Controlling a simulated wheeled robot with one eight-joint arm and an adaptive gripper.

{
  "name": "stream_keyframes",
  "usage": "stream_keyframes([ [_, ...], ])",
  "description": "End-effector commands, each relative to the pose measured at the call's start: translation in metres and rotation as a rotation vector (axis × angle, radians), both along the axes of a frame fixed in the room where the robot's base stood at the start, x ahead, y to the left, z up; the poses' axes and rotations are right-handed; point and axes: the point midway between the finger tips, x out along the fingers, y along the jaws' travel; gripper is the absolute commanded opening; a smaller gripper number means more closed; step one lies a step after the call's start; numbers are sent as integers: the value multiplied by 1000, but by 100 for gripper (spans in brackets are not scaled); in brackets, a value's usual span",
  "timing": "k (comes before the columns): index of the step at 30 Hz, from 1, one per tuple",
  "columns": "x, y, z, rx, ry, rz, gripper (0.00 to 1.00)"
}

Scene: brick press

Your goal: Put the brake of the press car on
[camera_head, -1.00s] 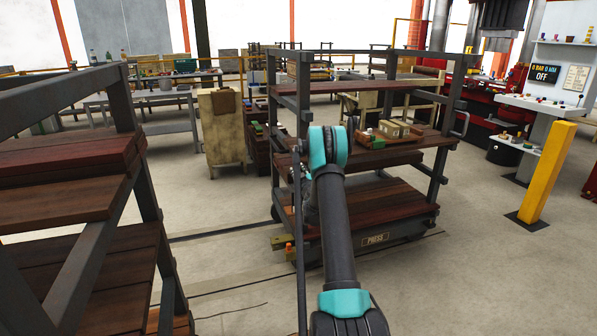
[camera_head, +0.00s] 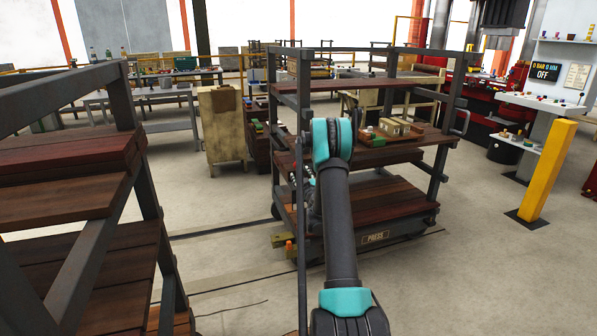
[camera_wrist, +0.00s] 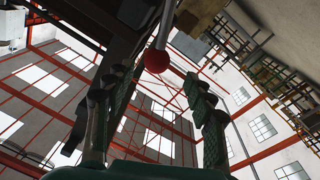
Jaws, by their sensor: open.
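The press car (camera_head: 375,237), a dark metal rack with wooden shelves and a "PRESS" plate, stands mid-picture in the head view. My arm crosses in front of its left part and hides my gripper there. In the wrist view my gripper (camera_wrist: 158,84) is open. A red ball knob (camera_wrist: 156,60) on a grey rod (camera_wrist: 166,22) shows between and just beyond the fingertips. I cannot tell whether a finger touches it. Which lever it belongs to cannot be followed in the head view.
Another wooden-shelved rack (camera_head: 70,190) stands close on the left. A yellow post (camera_head: 548,172) and a control desk (camera_head: 545,105) reading "OFF" are at the right. A tray of small blocks (camera_head: 395,135) lies on the car's shelf. The floor right of the car is clear.

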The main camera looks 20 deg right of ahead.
Motion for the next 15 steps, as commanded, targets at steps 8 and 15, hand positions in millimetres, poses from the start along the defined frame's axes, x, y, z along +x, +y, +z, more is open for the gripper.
stream_keyframes([
  [8,-47,1,-3,-1,0,0,54],
  [15,-60,2,-5,0,0,1,54],
])
